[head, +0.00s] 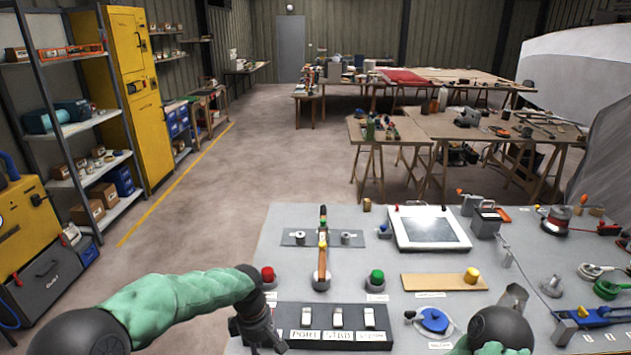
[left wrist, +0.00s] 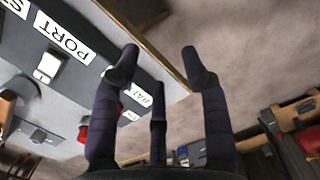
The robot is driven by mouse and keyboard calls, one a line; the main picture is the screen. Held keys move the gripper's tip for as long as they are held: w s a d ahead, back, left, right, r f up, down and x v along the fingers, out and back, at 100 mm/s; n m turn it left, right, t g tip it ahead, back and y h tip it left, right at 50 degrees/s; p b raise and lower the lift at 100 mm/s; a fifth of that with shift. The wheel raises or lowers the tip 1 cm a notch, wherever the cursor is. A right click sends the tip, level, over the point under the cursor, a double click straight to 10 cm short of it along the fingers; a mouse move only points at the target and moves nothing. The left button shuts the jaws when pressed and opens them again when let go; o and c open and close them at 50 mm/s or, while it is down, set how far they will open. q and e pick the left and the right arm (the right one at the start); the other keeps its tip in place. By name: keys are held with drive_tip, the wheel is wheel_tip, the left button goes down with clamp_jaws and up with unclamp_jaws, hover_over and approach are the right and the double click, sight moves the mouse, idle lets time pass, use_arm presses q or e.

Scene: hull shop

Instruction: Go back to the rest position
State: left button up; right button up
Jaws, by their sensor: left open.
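My left gripper (head: 262,332) is at the front left edge of the grey bench (head: 385,265), beside the switch panel labelled PORT and STBD (head: 332,318). In the left wrist view my left gripper (left wrist: 158,68) has its dark fingers spread with nothing between them. The PORT switch (left wrist: 47,66) shows left of the fingers there, and a red knob (left wrist: 83,132) is partly hidden behind one finger. The bench edge and floor lie behind the fingertips. A dark rounded joint of my right arm shows at the lower right of the head view; my right gripper is not seen.
The bench holds a red button (head: 268,275), a green button (head: 376,278), an upright lever (head: 322,260), a framed panel (head: 428,228), a wooden strip with a yellow knob (head: 471,275) and a blue reel (head: 433,320). Shelves (head: 80,125) stand left.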

use_arm(q)
drive_tip(key=s+d+f+m+h, duration=0.15)
drive_tip(key=s+f+m, duration=0.25)
drive_tip(key=s+f, duration=0.5)
drive_tip(key=s+d+f+m+h, duration=0.15)
drive_tip(key=s+f+m, duration=0.25)
drive_tip(key=f, duration=0.9)
drive_tip(key=s+f+m, duration=0.4)
drive_tip(key=s, duration=0.5)
drive_tip(key=shift+s+f+t, duration=0.25)
drive_tip(key=shift+f+t, duration=0.05)
